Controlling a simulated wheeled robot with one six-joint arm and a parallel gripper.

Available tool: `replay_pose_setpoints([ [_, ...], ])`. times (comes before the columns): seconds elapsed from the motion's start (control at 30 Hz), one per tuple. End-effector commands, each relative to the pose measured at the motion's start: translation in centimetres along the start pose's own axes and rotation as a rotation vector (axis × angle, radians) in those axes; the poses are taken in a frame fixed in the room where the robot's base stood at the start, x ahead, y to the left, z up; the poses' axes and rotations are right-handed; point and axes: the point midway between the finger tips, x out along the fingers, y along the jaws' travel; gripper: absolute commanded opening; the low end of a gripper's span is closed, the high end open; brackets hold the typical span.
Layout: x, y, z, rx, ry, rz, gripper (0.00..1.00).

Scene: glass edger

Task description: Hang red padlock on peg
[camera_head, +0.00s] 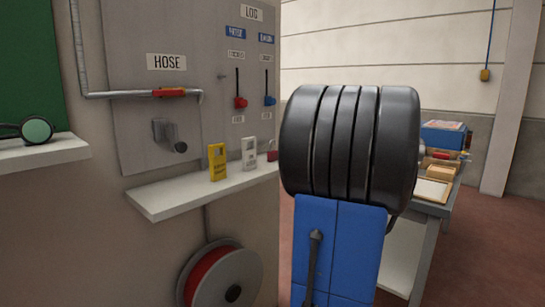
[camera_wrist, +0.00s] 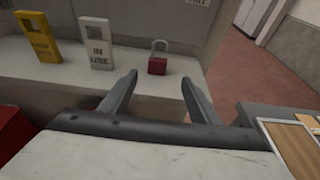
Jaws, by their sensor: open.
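The red padlock (camera_wrist: 157,66) stands upright on the pale shelf (camera_wrist: 200,66), its metal shackle up, in the wrist view. In the head view the padlock (camera_head: 272,154) shows at the shelf's right end, partly hidden by a large dark ribbed body. My gripper (camera_wrist: 160,80) is open and empty, its two fingers pointing towards the shelf with the padlock seen between and beyond their tips. I cannot tell the exact gap. A small peg (camera_head: 222,76) sticks out of the grey panel above the shelf. My gripper is not visible in the head view.
A yellow tag (camera_head: 217,162) and a white tag (camera_head: 248,153) stand on the shelf (camera_head: 160,204) left of the padlock. Red (camera_head: 240,102) and blue (camera_head: 269,100) knobbed levers are on the panel above. A bench with boxes (camera_head: 444,134) stands at right.

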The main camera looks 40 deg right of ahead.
Motion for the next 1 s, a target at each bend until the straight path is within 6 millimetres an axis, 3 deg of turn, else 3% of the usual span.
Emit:
replay_pose_setpoints([
  [0.23, 3.8, 0.1, 0.0, -0.001, 0.001, 0.004, 0.56],
  [0.67, 6.2, 0.2, 0.1, -0.002, 0.001, 0.001, 0.56],
  [1.0, 10.1, 0.6, 0.3, -0.001, 0.000, 0.001, 0.56],
])
